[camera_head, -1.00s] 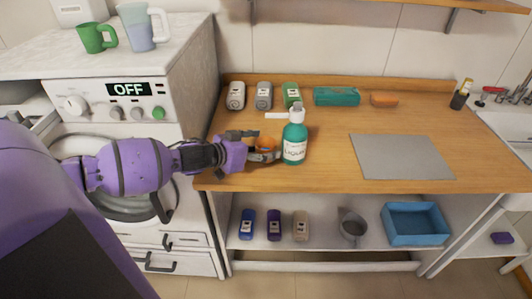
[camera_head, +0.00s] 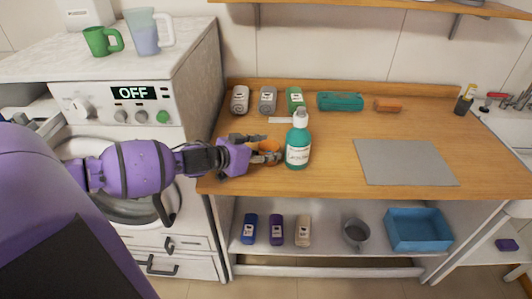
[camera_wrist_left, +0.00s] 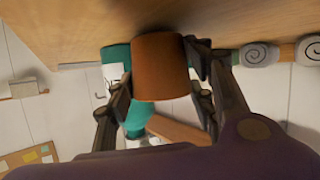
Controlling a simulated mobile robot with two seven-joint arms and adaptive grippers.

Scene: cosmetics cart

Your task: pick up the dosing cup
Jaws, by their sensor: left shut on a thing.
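The dosing cup is a small orange cup (camera_head: 269,147) at the left of the wooden worktop, just left of the teal liquid bottle. My left gripper (camera_head: 266,149) reaches in from the left and is shut on the cup, with its fingers partly hiding it. In the left wrist view the orange cup (camera_wrist_left: 160,68) sits between the two fingers (camera_wrist_left: 160,75), close to the wooden surface. I cannot tell whether the cup touches the worktop. My right gripper is not in view.
The teal bottle (camera_head: 298,148) with a white cap stands close right of the cup. A grey mat (camera_head: 405,162) lies right. The worktop between bottle and mat is clear.

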